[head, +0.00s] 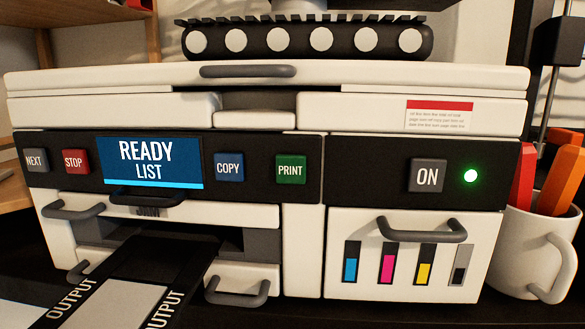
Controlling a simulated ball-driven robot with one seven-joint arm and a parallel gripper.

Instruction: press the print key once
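The green print key (291,169), labelled PRINT, sits on the black control panel of the white printer (270,78), just right of the blue COPY key (229,167). It is in plain view and nothing covers it. The screen (150,163) left of these keys reads READY and LIST. My gripper does not show in the head view, so its state and its distance from the key cannot be seen.
An output tray (190,262) juts forward below. A white mug (533,250) stands right.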

